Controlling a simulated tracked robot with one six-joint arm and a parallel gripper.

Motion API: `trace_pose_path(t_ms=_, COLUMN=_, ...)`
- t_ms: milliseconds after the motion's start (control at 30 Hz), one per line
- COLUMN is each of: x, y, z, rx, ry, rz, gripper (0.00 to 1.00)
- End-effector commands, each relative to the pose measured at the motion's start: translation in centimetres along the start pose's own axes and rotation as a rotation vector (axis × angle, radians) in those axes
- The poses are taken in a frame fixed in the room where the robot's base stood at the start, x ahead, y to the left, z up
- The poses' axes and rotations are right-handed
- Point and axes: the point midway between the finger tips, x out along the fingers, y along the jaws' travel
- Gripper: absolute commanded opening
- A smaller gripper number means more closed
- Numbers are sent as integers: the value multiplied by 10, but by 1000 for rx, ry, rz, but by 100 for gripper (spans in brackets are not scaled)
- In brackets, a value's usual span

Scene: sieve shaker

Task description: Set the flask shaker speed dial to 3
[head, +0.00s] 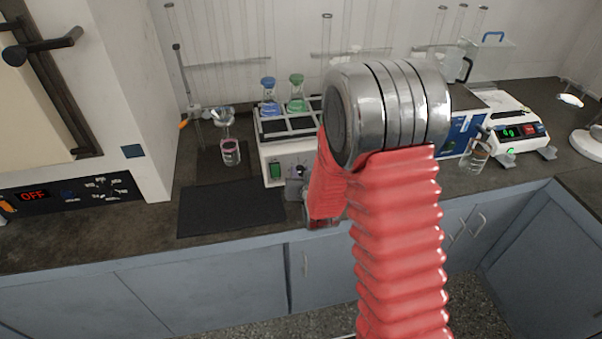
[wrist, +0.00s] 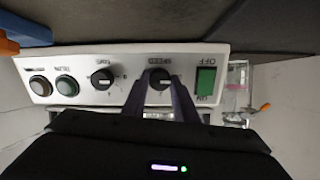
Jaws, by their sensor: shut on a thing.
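The flask shaker (head: 271,168) stands on the counter, with a blue flask (head: 269,96) and a green flask (head: 297,92) on its top rack. In the wrist view its front panel (wrist: 125,65) appears upside down. The speed dial (wrist: 160,80) lies between the fingers of my gripper (wrist: 160,88), which is shut on it. The fingers hide much of the dial's scale, so I cannot read its setting. The timer dial (wrist: 102,79) is beside it. A green power switch (wrist: 206,80) is at the panel's right end in this view.
A dark mat (head: 232,210) lies in front of the shaker. A beaker (head: 231,153) stands left of it. A balance (head: 513,135) and another beaker (head: 474,157) are to the right. Two round buttons (wrist: 66,86) are on the panel.

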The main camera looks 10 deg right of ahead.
Motion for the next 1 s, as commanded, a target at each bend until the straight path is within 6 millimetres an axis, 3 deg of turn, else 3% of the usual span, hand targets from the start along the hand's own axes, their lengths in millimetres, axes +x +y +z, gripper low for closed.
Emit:
trace_pose_path(t_ms=467, x=0, y=2, z=0, rx=153, ry=-5, rz=-4, gripper=4)
trace_pose_path(t_ms=1000, x=0, y=4, z=0, rx=629, ry=-21, rz=-16, gripper=4)
